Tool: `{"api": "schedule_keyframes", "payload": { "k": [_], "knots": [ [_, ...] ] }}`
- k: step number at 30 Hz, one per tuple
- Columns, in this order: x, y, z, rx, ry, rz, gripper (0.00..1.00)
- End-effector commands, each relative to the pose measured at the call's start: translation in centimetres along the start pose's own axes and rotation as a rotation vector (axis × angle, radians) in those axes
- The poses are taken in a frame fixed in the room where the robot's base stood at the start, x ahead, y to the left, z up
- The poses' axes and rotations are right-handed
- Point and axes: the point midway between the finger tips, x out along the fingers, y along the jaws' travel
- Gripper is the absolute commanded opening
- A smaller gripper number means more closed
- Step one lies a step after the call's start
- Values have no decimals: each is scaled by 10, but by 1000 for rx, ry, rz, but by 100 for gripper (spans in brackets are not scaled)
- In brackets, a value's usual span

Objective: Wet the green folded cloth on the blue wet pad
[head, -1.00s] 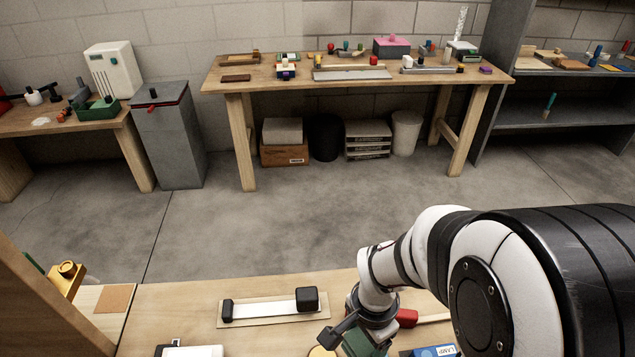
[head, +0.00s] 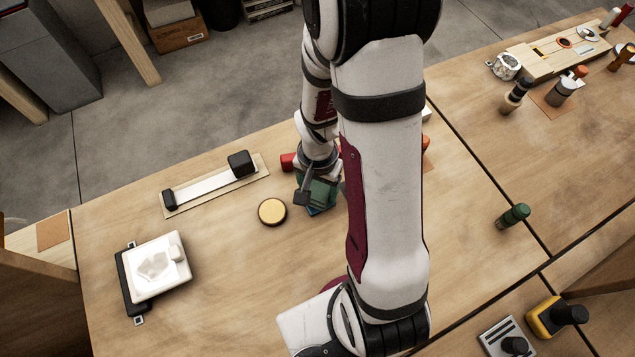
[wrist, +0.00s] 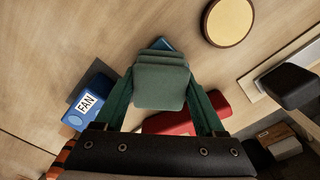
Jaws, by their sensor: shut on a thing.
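The green folded cloth (wrist: 161,80) sits between the two dark green fingers of my gripper (wrist: 160,92) in the wrist view, and my gripper is shut on it. In the head view the cloth shows only in part below my wrist, among my gripper parts. A small edge of the blue wet pad (wrist: 159,44) shows past the far side of the cloth in the wrist view. A blue edge of the pad also shows in the head view (head: 317,211). The cloth covers most of the pad. I cannot tell whether they touch.
A round yellow-topped disc (head: 272,211) lies left of my gripper. A red object (wrist: 180,122) and a blue block marked FAN (wrist: 92,100) are close by. A black-ended white strip (head: 213,185) and a white tray (head: 157,266) lie farther left.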

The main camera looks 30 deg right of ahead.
Motion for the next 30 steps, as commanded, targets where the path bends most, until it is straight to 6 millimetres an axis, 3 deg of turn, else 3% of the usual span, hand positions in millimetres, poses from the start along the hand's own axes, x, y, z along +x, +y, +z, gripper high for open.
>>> {"api": "schedule_keyframes", "payload": {
  "k": [30],
  "knots": [
    [6, 0, 0, 0, 0, 0, 0]
  ]
}}
